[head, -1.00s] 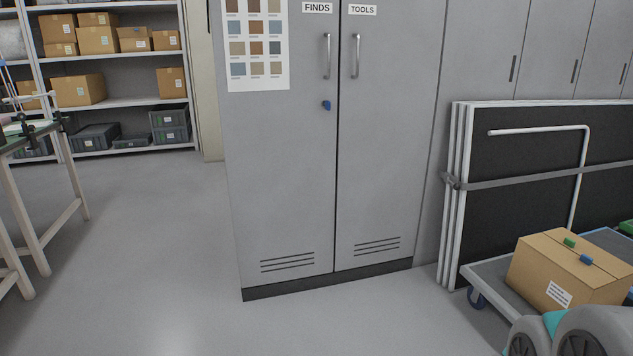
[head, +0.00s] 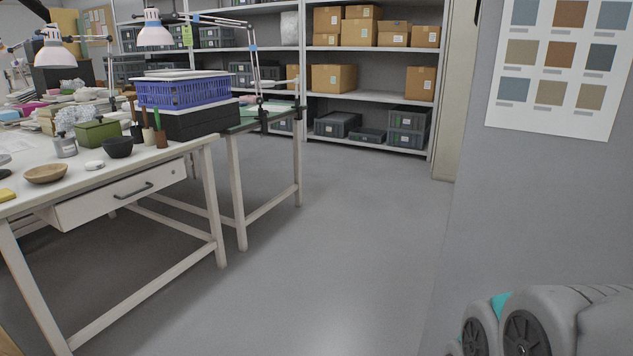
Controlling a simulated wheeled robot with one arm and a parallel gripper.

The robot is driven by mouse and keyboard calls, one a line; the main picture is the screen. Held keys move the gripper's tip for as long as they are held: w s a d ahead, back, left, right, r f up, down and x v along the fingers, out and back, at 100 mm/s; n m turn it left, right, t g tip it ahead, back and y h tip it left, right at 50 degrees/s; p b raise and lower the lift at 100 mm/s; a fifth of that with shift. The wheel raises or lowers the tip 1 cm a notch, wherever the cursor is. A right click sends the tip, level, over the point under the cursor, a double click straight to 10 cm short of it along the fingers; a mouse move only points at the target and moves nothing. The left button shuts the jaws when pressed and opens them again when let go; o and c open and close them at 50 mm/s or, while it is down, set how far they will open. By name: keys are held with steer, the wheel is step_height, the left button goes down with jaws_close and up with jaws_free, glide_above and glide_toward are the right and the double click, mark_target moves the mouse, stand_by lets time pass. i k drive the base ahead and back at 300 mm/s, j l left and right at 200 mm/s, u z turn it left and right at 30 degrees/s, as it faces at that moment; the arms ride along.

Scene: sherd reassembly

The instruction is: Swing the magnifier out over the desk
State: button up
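A white desk (head: 128,170) with a drawer (head: 120,196) stands at the left. Two lamp-like heads on jointed arms hang over the tables: one pale head (head: 55,50) at the far left and another (head: 154,32) to its right. The right one's thin arm runs to a dark clamp (head: 263,113) at the edge of the green-topped table. I cannot tell whether either head is the magnifier. My gripper is not in view; only grey, teal-marked parts of my arm show at lower right.
The desk holds a wooden bowl (head: 46,174), a black bowl (head: 118,147), a green box (head: 97,132) and a blue crate (head: 185,92). Shelves (head: 372,97) with boxes stand behind. The floor (head: 330,250) between is clear.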

mark_target(295, 80)
steer(key=i+j+u, duration=0.1)
steer(key=i+j, duration=0.2)
steer(key=i, duration=0.15)
steer(key=i+j+u, duration=0.1)
steer(key=i, duration=0.35)
steer(key=i+j+u, duration=0.1)
steer(key=i+j, duration=0.45)
steer(key=j, duration=0.2)
steer(key=i+j, duration=0.25)
steer(key=j, duration=0.15)
steer(key=i+j+z, duration=0.1)
steer(key=j, duration=0.25)
steer(key=i+l, duration=0.15)
steer(key=i, duration=0.15)
steer(key=i+l+u, duration=0.1)
steer(key=i, duration=0.2)
